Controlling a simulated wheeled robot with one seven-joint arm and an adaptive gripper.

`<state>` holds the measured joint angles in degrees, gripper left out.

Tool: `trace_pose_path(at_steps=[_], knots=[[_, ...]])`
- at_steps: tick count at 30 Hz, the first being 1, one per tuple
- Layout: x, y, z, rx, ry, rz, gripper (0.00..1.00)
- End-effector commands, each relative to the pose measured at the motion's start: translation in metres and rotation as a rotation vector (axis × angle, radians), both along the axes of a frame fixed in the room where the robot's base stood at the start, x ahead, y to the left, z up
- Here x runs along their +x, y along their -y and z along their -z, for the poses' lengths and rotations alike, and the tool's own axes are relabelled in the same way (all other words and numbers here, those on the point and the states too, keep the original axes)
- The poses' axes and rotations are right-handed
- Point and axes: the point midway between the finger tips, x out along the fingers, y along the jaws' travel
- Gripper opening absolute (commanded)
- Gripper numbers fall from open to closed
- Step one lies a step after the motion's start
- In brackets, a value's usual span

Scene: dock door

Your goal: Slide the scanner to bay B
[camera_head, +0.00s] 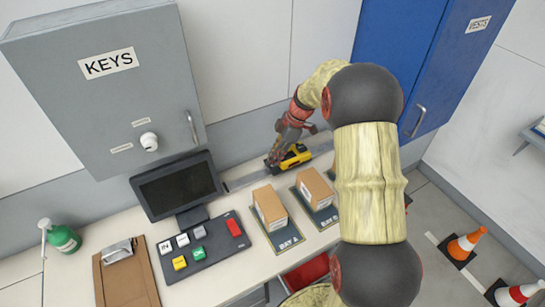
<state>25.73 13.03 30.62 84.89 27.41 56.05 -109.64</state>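The scanner (294,157) is yellow and black and sits on a grey rail (243,181) along the back of the counter, behind the bay B mat. My gripper (279,148) points down at the scanner's left end, touching it or very near it. Its fingers are small and partly overlap the scanner, so I cannot tell whether they are shut on it. The mat marked BAY A (287,239) and the mat marked BAY B (327,219) lie side by side in front of the rail. Each holds a cardboard box.
A monitor (177,186) and a button panel (203,249) stand left of the mats. A grey KEYS cabinet (105,85) hangs above the monitor. My arm hides the counter's right part.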

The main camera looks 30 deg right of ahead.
Motion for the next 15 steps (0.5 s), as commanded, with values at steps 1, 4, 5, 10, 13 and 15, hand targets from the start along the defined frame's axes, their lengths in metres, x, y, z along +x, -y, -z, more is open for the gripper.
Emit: trace_pose_path(at_steps=[1, 4, 5, 10, 13, 15], knots=[[0.0007, 0.0001, -0.0011, -0.001, 0.002, 0.000, 0.21], [0.0006, 0.0000, -0.0007, -0.001, 0.002, 0.000, 0.26], [0.0006, 0.0000, -0.0007, -0.001, 0.002, 0.000, 0.26], [0.0004, -0.0001, -0.0004, 0.000, 0.001, 0.000, 0.26], [0.0003, 0.0003, -0.0015, 0.000, 0.001, 0.000, 0.26], [-0.0001, 0.0019, -0.0053, -0.001, 0.002, 0.000, 0.26]])
